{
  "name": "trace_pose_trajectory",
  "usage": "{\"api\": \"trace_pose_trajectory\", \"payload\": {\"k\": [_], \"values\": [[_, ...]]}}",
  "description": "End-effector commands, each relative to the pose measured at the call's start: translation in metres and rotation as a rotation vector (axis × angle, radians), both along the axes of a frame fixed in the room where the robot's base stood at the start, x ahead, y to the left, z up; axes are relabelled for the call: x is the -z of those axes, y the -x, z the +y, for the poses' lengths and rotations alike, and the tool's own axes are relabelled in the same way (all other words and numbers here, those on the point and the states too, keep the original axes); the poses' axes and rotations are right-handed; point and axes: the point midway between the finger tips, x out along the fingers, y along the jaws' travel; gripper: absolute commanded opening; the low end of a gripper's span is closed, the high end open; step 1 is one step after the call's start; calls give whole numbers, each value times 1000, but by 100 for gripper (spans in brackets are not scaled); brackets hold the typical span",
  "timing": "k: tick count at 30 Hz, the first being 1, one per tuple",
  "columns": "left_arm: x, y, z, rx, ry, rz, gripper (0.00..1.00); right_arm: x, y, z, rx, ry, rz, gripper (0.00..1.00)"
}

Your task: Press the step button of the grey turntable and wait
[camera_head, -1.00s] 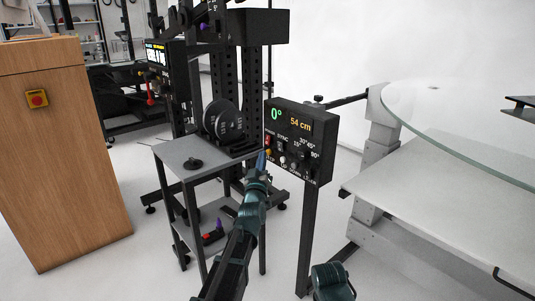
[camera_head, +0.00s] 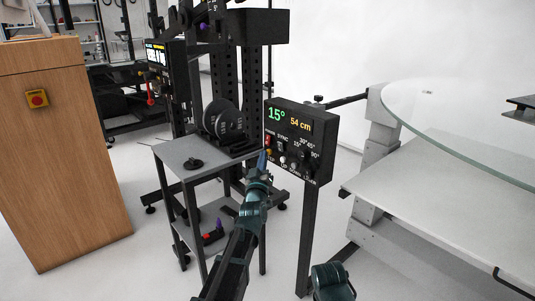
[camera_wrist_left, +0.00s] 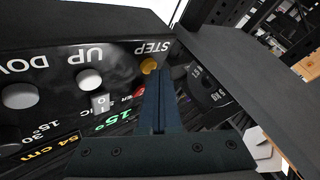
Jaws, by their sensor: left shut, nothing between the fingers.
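The black control panel (camera_head: 298,138) stands on a post beside the glass-topped turntable (camera_head: 465,125). Its display reads 15° in green and 54 cm in orange. The yellow step button (camera_wrist_left: 148,65) shows under the STEP label in the left wrist view, where the picture is upside down. My left gripper (camera_head: 262,160) is shut and empty, with its fingertips (camera_wrist_left: 161,75) right at this button. I cannot tell whether they touch it. My right gripper is not in view.
A grey side table (camera_head: 195,155) with black weight discs (camera_head: 223,120) stands left of the panel. A wooden cabinet (camera_head: 60,150) with a red button (camera_head: 37,98) is at the far left.

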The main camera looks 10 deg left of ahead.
Motion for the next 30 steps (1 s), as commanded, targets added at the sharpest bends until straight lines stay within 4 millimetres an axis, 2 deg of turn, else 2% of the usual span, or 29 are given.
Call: {"api": "trace_pose_trajectory", "payload": {"k": [7,19,30], "values": [[0,10,7,0,-1,1,0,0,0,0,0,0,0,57],[0,14,10,-1,1,0,0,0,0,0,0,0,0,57],[0,42,32,-2,1,0,0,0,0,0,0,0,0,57]]}}
